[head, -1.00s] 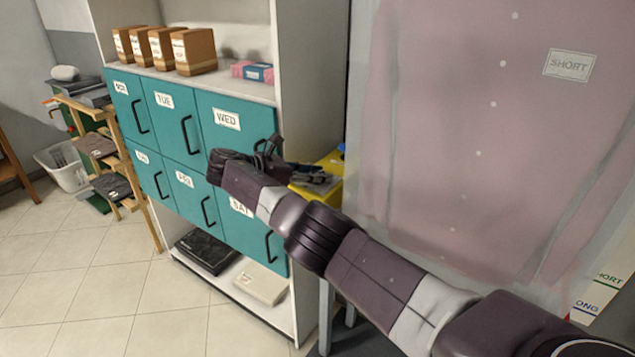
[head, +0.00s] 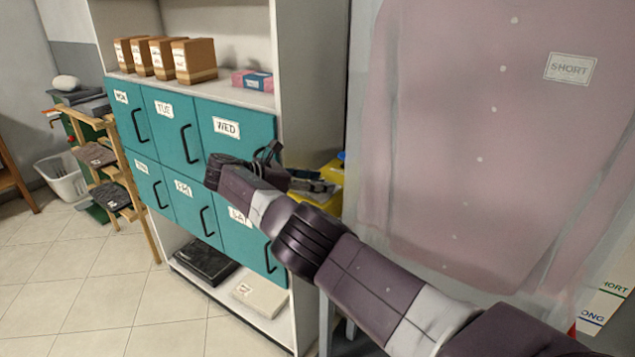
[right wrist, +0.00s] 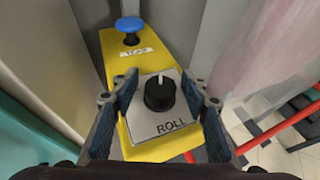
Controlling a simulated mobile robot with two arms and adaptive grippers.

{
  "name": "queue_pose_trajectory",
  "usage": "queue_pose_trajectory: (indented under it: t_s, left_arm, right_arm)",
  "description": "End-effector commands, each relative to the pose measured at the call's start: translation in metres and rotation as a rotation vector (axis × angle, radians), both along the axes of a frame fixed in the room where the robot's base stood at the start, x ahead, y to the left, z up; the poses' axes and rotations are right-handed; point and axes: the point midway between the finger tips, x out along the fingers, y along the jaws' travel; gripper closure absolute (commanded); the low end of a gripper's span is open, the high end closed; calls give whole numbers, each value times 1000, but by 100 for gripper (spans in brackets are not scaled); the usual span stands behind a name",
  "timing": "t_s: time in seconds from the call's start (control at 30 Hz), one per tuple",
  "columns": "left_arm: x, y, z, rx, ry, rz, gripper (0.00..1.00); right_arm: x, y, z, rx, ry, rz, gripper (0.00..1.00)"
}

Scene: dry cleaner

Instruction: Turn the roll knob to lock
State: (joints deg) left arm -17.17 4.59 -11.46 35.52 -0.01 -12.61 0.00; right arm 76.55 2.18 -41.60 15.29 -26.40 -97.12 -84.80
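The roll knob (right wrist: 160,93) is a round black knob with a white pointer line, on a silver plate marked ROLL (right wrist: 180,132). The plate sits on a yellow box (right wrist: 118,75), which also shows behind my right gripper in the head view (head: 331,172). My right gripper (right wrist: 162,98) is open, with one finger on each side of the knob. Gaps show between the fingers and the knob. In the head view my right gripper (head: 312,184) is partly hidden by its own arm. My left gripper is not in view.
A blue mushroom button (right wrist: 129,27) stands at the far end of the yellow box. A bagged garment (head: 470,150) hangs right of my arm. A shelf unit with teal drawers (head: 232,140) stands to the left. Red rails (right wrist: 285,125) show at the right wrist view's right.

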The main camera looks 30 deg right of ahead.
Motion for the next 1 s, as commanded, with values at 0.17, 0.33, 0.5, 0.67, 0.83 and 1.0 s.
queue_pose_trajectory:
  t_s: [0.17, 0.33, 0.5, 0.67, 0.83, 1.0]
  left_arm:
    - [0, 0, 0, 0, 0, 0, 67]
    - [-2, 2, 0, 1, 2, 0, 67]
    - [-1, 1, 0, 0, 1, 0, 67]
    - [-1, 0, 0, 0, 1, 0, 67]
    - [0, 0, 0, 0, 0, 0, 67]
    - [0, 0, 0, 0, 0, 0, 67]
  right_arm:
    - [0, 0, -1, 1, 1, -1, 54]
    - [0, 0, 1, 2, 1, -1, 54]
    - [0, 0, 17, 1, -2, -1, 54]
    - [1, 0, 49, 1, -5, 0, 54]
    - [0, 0, 79, 1, -3, -1, 54]
    - [0, 0, 96, 1, -1, -1, 54]
